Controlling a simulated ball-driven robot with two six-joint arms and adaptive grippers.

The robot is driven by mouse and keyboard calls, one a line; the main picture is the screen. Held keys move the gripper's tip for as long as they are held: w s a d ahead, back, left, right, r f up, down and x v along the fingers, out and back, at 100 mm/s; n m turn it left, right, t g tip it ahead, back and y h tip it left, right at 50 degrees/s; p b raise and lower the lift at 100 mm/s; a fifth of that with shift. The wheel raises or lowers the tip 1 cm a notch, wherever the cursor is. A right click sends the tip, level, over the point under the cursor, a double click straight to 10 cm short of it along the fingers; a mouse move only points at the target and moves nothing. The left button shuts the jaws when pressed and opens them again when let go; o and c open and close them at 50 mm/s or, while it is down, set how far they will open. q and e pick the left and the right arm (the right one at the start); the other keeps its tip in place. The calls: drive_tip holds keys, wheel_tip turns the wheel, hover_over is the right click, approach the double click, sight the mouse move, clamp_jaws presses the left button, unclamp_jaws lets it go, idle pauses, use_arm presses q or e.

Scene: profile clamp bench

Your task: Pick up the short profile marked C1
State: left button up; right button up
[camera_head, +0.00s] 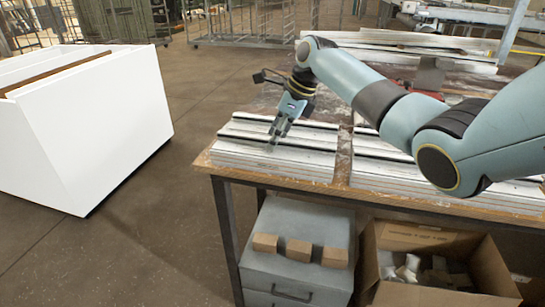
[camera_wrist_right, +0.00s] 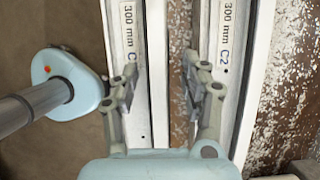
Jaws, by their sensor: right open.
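In the wrist view a white profile (camera_wrist_right: 118,50) carries a label reading "300 mm C", its last character hidden behind a finger of my right gripper (camera_wrist_right: 160,85). A second white profile (camera_wrist_right: 245,60), marked C2, lies to its right, with a brown strip of surface between them. My right gripper is open and empty. One finger is over the left profile and the other at the edge of C2; I cannot tell whether they touch. In the head view my right gripper (camera_head: 275,138) points down at the left stack of pale profiles (camera_head: 270,160). My left gripper is not visible.
The bench (camera_head: 205,158) carries another profile stack (camera_head: 380,175) to the right, under my right arm. More long profiles (camera_head: 400,40) lie behind. A white cabinet (camera_head: 95,125) stands left, apart from the bench. A drawer unit (camera_head: 295,220) and a cardboard box (camera_head: 425,238) are below.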

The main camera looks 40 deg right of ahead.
clamp_jaws()
idle(0.3)
drive_tip(key=shift+r, duration=0.15)
